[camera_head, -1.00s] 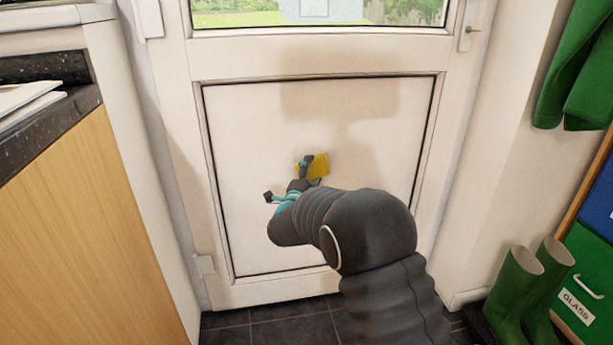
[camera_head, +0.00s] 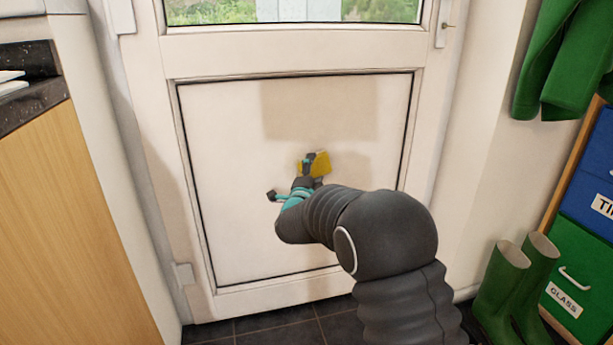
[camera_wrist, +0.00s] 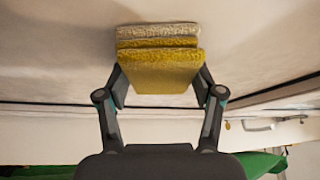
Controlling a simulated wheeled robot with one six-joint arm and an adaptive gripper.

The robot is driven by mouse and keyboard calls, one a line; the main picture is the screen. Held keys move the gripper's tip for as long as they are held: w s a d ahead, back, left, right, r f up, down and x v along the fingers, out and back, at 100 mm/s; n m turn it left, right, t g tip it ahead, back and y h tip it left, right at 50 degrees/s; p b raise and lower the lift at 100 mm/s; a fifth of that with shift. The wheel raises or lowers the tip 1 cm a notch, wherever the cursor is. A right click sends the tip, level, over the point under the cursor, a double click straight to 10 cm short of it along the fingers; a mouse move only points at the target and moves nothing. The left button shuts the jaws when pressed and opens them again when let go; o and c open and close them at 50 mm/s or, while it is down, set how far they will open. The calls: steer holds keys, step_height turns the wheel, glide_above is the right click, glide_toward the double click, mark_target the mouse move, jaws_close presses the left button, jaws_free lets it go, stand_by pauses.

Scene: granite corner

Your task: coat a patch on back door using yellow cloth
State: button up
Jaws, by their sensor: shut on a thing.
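The yellow cloth (camera_head: 319,164) is a small folded pad. My gripper (camera_head: 309,166) is shut on it and holds it at the lower panel of the white back door (camera_head: 240,200). In the wrist view the cloth (camera_wrist: 157,62) sits between the two fingers of my gripper (camera_wrist: 158,85), its far edge paler and close to the door surface; I cannot tell for certain whether it touches.
A wooden cabinet (camera_head: 75,220) with a dark worktop stands at the left. Green boots (camera_head: 510,285), green and blue bins (camera_head: 577,255) and a hanging green coat (camera_head: 565,60) are at the right. Dark floor tiles (camera_head: 280,328) show below the door.

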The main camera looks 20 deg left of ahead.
steer(key=shift+w+d, duration=1)
steer(key=shift+d, duration=0.65)
steer(key=shift+w+d, duration=1.05)
steer(key=shift+d, duration=0.55)
steer(key=shift+w+d, duration=1)
steer(key=shift+d, duration=0.65)
steer(key=shift+s+r, duration=0.1)
steer(key=shift+r, duration=1.5)
glide_toward(318, 142)
steer(key=shift+w+a+f, duration=0.35)
steer(key=shift+a, duration=0.85)
steer(key=shift+w+a+f, duration=0.35)
steer(key=shift+a, duration=0.8)
steer(key=shift+w+a+f, duration=0.35)
steer(key=shift+a, duration=0.85)
steer(key=shift+d+r+p, duration=0.1)
steer(key=shift+r+p, duration=0.2)
steer(key=shift+r, duration=1.2)
steer(key=shift+w+d+b, duration=0.3)
steer(key=shift+w+d, duration=0.25)
steer(key=shift+d, duration=0.3)
steer(key=shift+w+d, duration=0.5)
steer(key=shift+d, duration=0.3)
steer(key=shift+w+d, duration=0.45)
steer(key=shift+d, duration=0.4)
steer(key=shift+w+d, duration=0.5)
steer(key=shift+d, duration=0.3)
